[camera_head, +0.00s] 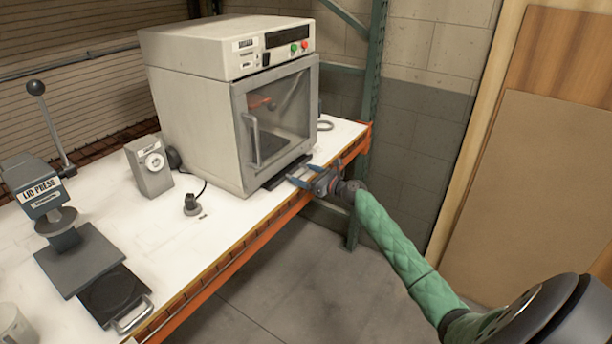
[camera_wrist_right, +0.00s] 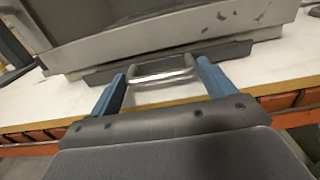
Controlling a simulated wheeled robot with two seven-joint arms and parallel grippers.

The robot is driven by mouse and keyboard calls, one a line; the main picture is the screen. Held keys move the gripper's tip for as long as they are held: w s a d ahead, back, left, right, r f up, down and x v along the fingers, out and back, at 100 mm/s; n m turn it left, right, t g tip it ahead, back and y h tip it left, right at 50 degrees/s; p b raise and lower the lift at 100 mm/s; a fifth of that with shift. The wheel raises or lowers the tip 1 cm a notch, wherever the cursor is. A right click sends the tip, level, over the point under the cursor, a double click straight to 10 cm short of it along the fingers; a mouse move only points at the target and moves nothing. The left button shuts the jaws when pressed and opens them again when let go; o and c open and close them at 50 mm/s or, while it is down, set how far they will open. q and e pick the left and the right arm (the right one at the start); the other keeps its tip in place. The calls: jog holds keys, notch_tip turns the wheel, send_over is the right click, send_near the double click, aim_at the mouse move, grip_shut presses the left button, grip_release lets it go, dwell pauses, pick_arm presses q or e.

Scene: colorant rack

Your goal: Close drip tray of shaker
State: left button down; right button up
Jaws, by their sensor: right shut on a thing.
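The shaker (camera_head: 195,115) is a grey-white box on the table, with a framed glass door that looks shut and a vertical bar handle. Its dark drip tray (camera_head: 272,180) sticks out a little from under the door at the front; it also shows in the right wrist view (camera_wrist_right: 110,76). The tray's metal loop handle (camera_wrist_right: 160,79) lies between the blue fingers of my right gripper (camera_head: 299,177). The right gripper is shut on this handle at the table's front edge, and its fingers also show in the wrist view (camera_wrist_right: 163,75). My left gripper is not in view.
A lid press (camera_head: 40,195) with a dark round-plated tray (camera_head: 112,295) stands at the left. A small grey dial box (camera_head: 150,166) and a small dark knob-like object (camera_head: 192,205) sit left of the shaker. The orange table edge (camera_head: 225,262) runs along the front.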

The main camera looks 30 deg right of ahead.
aim_at(296, 175)
jog(key=x, duration=0.3)
jog(key=shift+w+r, duration=0.1)
jog(key=shift+w, duration=0.4)
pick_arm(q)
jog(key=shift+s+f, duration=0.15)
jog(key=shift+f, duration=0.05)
pick_arm(e)
jog(key=shift+r, duration=0.1)
jog(key=o, duration=1.1)
jog(key=shift+w+a+f, duration=0.1)
jog(key=shift+w+f, duration=0.05)
jog(key=shift+f, duration=0.05)
jog(key=shift+s, duration=0.45)
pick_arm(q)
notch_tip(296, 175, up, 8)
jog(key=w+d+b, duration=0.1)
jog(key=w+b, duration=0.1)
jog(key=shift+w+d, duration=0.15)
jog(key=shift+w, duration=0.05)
pick_arm(e)
jog(key=v, duration=0.7)
jog(key=shift+w, duration=0.1)
